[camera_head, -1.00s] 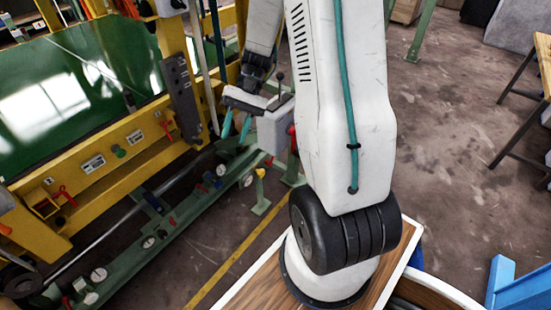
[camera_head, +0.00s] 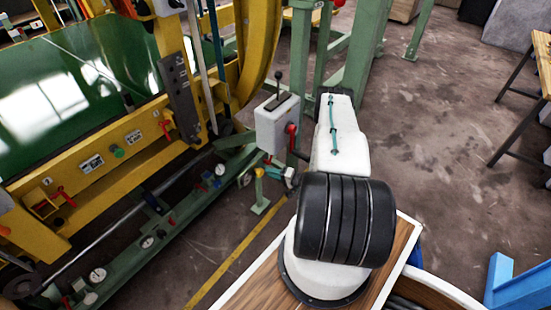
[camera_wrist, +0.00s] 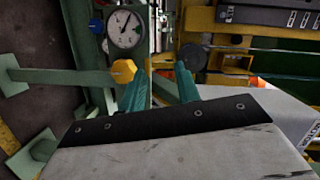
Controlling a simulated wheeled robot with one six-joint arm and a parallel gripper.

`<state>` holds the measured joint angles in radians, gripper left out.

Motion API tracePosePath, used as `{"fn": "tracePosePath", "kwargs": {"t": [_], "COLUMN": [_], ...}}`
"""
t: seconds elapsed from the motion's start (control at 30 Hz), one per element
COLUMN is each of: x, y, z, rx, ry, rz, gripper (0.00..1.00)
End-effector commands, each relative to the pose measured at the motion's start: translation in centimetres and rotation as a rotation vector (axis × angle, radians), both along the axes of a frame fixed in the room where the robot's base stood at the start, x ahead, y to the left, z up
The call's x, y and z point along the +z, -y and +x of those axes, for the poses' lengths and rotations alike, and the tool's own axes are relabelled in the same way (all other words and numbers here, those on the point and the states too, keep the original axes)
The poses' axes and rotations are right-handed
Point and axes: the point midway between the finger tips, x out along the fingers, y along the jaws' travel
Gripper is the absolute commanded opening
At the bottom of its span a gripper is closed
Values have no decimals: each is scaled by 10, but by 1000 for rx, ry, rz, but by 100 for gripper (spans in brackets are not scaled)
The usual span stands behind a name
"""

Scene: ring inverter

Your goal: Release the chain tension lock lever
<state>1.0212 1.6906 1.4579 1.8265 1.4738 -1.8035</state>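My gripper (camera_wrist: 161,88) shows in the wrist view as two teal fingers standing apart with nothing held between them. Several levers are in sight, and no readable label tells which is the chain tension lock lever. A red-handled lever (camera_head: 292,138) is on the box's right side and a black-knobbed lever (camera_head: 278,80) stands on its top. A yellow knob (camera_wrist: 123,71) tops a green post, close to the left finger in the wrist view. A dark round knob (camera_wrist: 193,57) appears beyond the right finger.
A pressure gauge (camera_wrist: 125,30) is beyond the fingers. The yellow machine frame (camera_head: 120,160) carries red levers (camera_head: 60,195) and a green button. A green rail (camera_head: 165,232) with gauges runs along its foot. Open floor (camera_head: 450,120) lies to the right.

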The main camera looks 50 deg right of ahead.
Motion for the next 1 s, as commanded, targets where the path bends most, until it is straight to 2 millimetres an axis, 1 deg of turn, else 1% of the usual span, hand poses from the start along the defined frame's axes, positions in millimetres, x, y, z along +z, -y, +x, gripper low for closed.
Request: {"fn": "tracePosePath", "kwargs": {"t": [0.03,0.1,0.2,0.33,0.43,0.57,0.9,1.0], "x": [-22,-36,-39,-35,-32,-32,-31,-32], "y": [13,37,66,89,95,96,103,105], "z": [-6,-7,-5,-3,-2,5,57,68], "rx": [-88,-190,-293,-363,-376,-372,-369,-370], "ry": [35,79,120,145,154,157,160,157], "rz": [-98,-262,-479,-700,-798,-845,-845,-842], "gripper": [33,33,33,33,33,33,33,33]}}
